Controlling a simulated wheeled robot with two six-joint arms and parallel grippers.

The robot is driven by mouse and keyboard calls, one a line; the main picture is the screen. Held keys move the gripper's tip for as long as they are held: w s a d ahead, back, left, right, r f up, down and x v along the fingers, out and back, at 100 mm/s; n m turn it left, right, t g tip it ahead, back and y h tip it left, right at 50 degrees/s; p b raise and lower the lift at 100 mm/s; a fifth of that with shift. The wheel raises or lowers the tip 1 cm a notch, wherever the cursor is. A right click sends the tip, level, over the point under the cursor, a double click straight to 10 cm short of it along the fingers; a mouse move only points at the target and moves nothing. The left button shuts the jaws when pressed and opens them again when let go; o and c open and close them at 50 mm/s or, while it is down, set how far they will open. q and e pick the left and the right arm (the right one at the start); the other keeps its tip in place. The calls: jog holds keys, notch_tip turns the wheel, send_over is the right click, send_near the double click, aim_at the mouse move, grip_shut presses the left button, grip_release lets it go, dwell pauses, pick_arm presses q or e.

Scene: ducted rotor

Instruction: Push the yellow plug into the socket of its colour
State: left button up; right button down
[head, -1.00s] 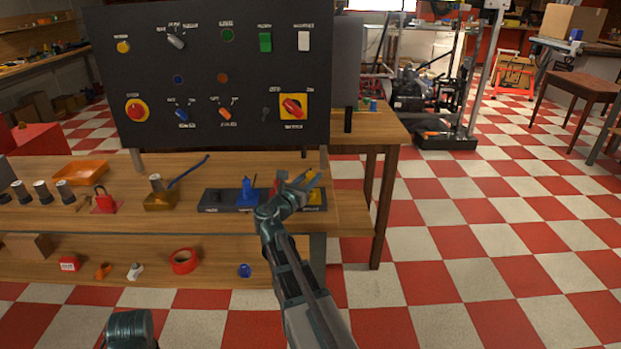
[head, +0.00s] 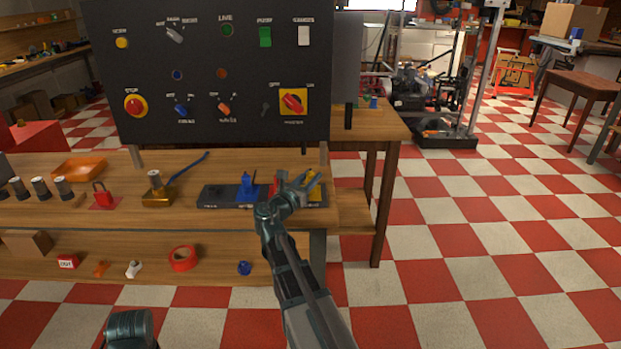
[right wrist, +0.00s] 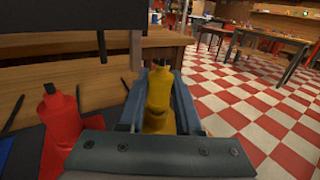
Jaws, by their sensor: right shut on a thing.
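The yellow plug (right wrist: 158,92) stands upright between the two fingers of my right gripper (right wrist: 158,88), which is shut on it. In the head view, my right gripper (head: 308,184) is over the right end of the dark socket strip (head: 217,197). Yellow (head: 316,198) shows under the fingers there; I cannot tell plug from socket, or how deep the plug sits. A blue plug (head: 247,185) stands upright on the strip. A red plug (right wrist: 62,125) stands left of my gripper in the right wrist view.
A black control panel (head: 205,75) rises behind the strip on the wooden bench (head: 135,215). The bench's right edge is close to my right gripper.

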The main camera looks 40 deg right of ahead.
jog(key=shift+f+b, duration=0.4)
jog(key=shift+f, duration=0.05)
jog(key=c, duration=0.5)
grip_release()
jog(key=v, duration=1.3)
jog(key=shift+s+a+r, duration=0.1)
jog(key=shift+s+a, duration=0.1)
jog(key=shift+a, duration=0.15)
